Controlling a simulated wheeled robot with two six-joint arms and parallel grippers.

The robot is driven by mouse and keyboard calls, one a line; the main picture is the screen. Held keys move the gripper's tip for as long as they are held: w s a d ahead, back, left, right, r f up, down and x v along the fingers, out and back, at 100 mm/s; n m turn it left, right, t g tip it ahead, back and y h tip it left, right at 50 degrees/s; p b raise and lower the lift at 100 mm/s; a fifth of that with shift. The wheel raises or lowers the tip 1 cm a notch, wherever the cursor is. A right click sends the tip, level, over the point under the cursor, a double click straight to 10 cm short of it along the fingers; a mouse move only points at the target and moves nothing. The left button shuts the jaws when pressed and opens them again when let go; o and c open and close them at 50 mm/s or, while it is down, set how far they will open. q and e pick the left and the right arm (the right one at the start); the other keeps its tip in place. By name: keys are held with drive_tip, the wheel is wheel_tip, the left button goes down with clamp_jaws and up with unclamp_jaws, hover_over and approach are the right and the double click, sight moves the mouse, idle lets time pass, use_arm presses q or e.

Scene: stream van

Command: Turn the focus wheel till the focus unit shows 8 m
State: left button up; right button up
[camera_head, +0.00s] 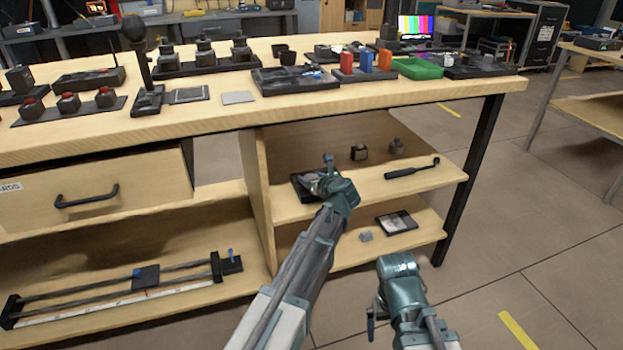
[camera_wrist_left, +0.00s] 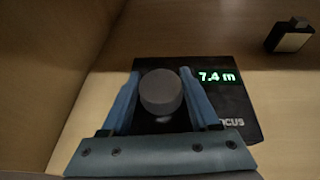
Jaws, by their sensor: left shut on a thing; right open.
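The focus unit (camera_wrist_left: 225,105) is a flat black box on the shelf under the bench. Its green display (camera_wrist_left: 216,77) reads 7.4 m in the left wrist view. The grey round focus wheel (camera_wrist_left: 161,91) stands on the unit between the blue fingers of my left gripper (camera_wrist_left: 165,98), which is shut on it. In the head view my left gripper (camera_head: 328,180) reaches into the upper shelf and partly hides the focus unit (camera_head: 305,188). My right gripper (camera_head: 374,312) is open and empty, low in front of the shelves.
A wooden side panel (camera_wrist_left: 50,60) stands close at the left of the unit. The bench top (camera_head: 215,115) is above.

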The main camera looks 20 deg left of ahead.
use_arm(q)
drive_tip(key=shift+s+m+t+h, duration=0.1)
drive_tip(key=shift+m+t+h, duration=0.3)
drive_tip(key=shift+m+h, duration=0.1)
drive_tip(key=shift+m, duration=0.3)
drive_tip(key=o, duration=1.4)
drive_tip(key=shift+c, duration=0.2)
drive_tip(key=p+v, duration=0.5)
drive_tip(key=v, duration=0.8)
drive_tip(key=shift+s, duration=0.4)
